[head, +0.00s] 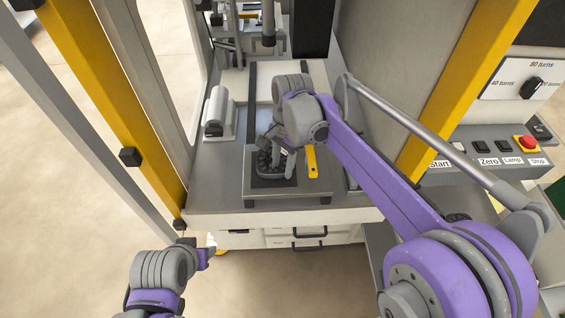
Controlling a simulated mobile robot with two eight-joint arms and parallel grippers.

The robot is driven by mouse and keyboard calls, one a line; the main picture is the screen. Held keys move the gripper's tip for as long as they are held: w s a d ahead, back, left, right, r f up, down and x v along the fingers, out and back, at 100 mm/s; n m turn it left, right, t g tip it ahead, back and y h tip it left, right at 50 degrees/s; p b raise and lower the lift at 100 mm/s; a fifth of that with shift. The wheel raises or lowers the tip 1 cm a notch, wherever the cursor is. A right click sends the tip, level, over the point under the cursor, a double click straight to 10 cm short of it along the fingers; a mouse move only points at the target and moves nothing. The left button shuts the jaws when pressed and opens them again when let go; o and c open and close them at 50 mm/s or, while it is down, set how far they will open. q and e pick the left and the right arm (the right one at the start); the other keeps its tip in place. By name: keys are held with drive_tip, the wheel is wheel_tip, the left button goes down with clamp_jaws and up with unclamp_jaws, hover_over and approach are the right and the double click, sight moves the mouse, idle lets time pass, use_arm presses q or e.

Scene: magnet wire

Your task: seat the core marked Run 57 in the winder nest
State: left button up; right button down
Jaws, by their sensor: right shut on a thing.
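My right gripper (278,155) reaches down over a grey raised plate (300,192) on the winder bench. It is shut on a dark ring-shaped core (264,168), which is partly hidden by the fingers and wrist. The core is low over or on the plate; I cannot tell whether it touches it or sits in the nest. No Run 57 mark is readable. A yellow strip (311,161) stands just right of the fingers. My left gripper (207,256) is low at the left, in front of the bench and away from the plate; its jaws are too unclear to read.
A grey cylindrical unit (216,112) stands on the bench left of the plate. Yellow posts (112,103) flank the bench. Drawers (295,240) lie below it. At right is a control panel with a red stop button (525,142) and a turns knob (533,87).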

use_arm(q)
drive_tip(key=shift+f, duration=0.2)
use_arm(e)
drive_tip(key=shift+f, duration=0.3)
drive_tip(key=shift+c, duration=1.7)
unclamp_jaws()
drive_tip(key=shift+w+d+r+p, duration=0.15)
drive_tip(key=shift+r+p, duration=0.5)
drive_tip(key=shift+r, duration=0.65)
drive_tip(key=shift+w+d+r+p, duration=0.1)
drive_tip(key=shift+r+p, duration=0.5)
drive_tip(key=shift+r, duration=0.7)
use_arm(q)
drive_tip(key=r, duration=0.2)
drive_tip(key=w+r, duration=0.1)
drive_tip(key=shift+w+r, duration=0.1)
drive_tip(key=shift+r, duration=0.25)
use_arm(e)
drive_tip(key=shift+f, duration=0.1)
